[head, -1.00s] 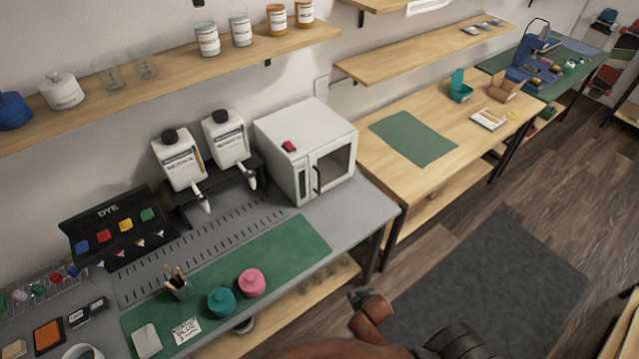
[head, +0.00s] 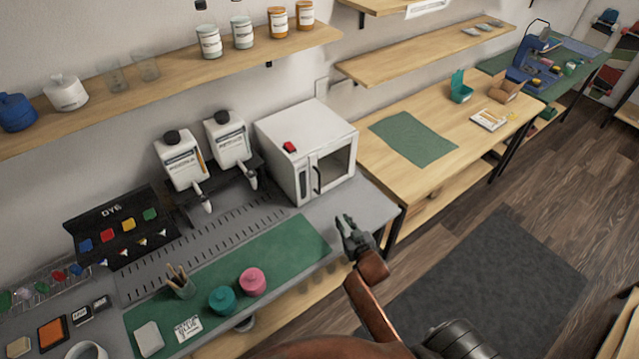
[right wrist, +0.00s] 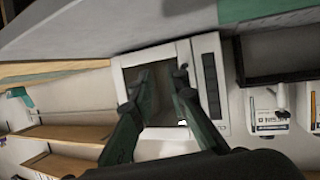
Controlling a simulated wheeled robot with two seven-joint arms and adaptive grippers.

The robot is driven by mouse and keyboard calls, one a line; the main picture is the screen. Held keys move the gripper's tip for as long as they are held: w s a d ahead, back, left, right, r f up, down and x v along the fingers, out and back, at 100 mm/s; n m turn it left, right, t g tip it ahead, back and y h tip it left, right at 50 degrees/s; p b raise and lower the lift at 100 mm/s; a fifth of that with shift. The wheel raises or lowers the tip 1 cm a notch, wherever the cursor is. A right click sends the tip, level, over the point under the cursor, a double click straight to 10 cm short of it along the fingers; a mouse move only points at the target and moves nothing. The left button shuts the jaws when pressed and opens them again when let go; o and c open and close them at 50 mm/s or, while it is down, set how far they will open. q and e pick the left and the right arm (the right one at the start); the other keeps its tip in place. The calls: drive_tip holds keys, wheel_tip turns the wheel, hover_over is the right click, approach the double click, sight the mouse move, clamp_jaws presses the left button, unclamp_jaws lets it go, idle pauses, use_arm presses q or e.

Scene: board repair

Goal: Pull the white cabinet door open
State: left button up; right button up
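The white cabinet (head: 283,140) stands at the right end of the grey workbench, with a red button on top. Its windowed door (head: 333,168) looks shut and has a dark upright handle (head: 317,176). My right gripper (head: 345,220) is below and right of the door in the head view, apart from it, open and empty. In the right wrist view, its two fingers (right wrist: 163,85) are spread in front of the cabinet front (right wrist: 208,80), partly covering the door and making the handle hard to pick out. My left gripper is out of view.
The grey bench also holds two white dispensers (head: 182,160), a dye rack (head: 118,228), a green mat (head: 290,248), and teal (head: 222,300) and pink (head: 252,281) jars. A wooden table (head: 465,125) stands to the right. Floor in front is clear.

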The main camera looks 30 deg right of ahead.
sight(320, 184)
drive_tip(key=w+r+t, duration=0.1)
drive_tip(key=w+r, duration=0.1)
drive_tip(key=w, duration=0.3)
drive_tip(key=w+r+t, duration=0.1)
drive_tip(key=w, duration=0.5)
drive_tip(key=w+r+t+y, duration=0.1)
drive_tip(key=w+r+t, duration=0.1)
drive_tip(key=w, duration=0.3)
drive_tip(key=shift+w+r+n+b, duration=0.15)
drive_tip(key=shift+r+n+b, duration=0.15)
drive_tip(key=shift+r+b, duration=0.1)
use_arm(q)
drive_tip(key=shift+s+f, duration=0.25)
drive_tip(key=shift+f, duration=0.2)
use_arm(e)
drive_tip(key=shift+c, duration=0.6)
clamp_jaws()
